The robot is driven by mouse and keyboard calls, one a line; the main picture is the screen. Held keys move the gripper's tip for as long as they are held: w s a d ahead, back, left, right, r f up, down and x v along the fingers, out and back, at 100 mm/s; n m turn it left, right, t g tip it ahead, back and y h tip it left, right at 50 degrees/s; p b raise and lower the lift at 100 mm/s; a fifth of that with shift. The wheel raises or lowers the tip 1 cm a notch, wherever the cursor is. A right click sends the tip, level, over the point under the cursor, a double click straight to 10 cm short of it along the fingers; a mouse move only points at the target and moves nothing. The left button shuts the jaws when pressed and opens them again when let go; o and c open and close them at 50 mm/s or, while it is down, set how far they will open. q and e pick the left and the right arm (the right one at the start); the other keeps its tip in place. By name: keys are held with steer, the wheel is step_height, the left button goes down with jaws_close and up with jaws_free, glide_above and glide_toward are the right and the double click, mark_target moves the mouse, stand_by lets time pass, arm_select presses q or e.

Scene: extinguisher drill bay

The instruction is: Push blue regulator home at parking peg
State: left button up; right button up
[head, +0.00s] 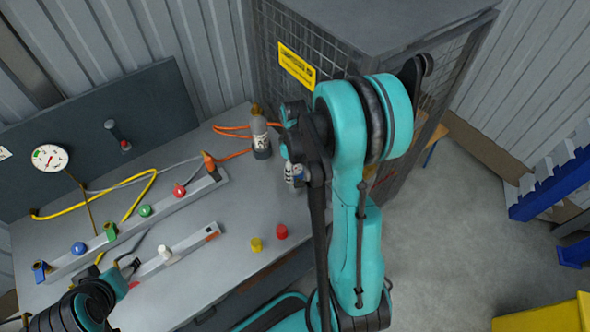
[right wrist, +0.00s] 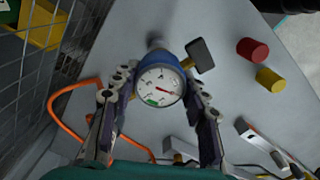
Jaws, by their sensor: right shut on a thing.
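The blue regulator (right wrist: 172,60) has a round white gauge facing my right wrist camera and a black block at its side. My right gripper (right wrist: 157,112) is shut on it, with one finger on each side of the gauge. In the head view my right gripper (head: 297,160) is low over the right part of the bench, and the regulator is mostly hidden there. I cannot make out the parking peg; a blurred grey shape shows beyond the regulator. My left gripper (head: 130,268) is at the bench's lower left, its jaws unclear.
A grey bottle (head: 260,135) with an orange hose stands near the mesh cage (head: 310,75). A rail (head: 130,228) carries several coloured knobs. A yellow cylinder (head: 256,244) and a red cylinder (head: 281,232) stand near the front edge. A dial gauge (head: 49,157) is on the back panel.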

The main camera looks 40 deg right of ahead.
steer(key=shift+f, duration=0.2)
steer(key=shift+f+b, duration=0.9)
steer(key=shift+b, duration=0.15)
steer(key=shift+f+b, duration=0.85)
steer(key=shift+b, duration=0.05)
stand_by(0.9)
steer(key=o, duration=1.3)
step_height(320, 180, up, 12)
steer(key=s+a+r+m+t, duration=0.1)
steer(key=s+a+t, duration=0.1)
steer(key=a, duration=0.3)
steer(key=s+a+r+m+t+b, duration=0.1)
steer(key=s+a+m+t, duration=0.1)
steer(key=a, duration=0.4)
steer(key=s+a+m+t, duration=0.1)
steer(key=s+a+t, duration=0.2)
steer(key=s+a, duration=0.1)
steer(key=shift+s+a+r+m+b, duration=0.25)
steer(key=shift+a+r+m+b, duration=0.15)
steer(key=shift+a, duration=0.25)
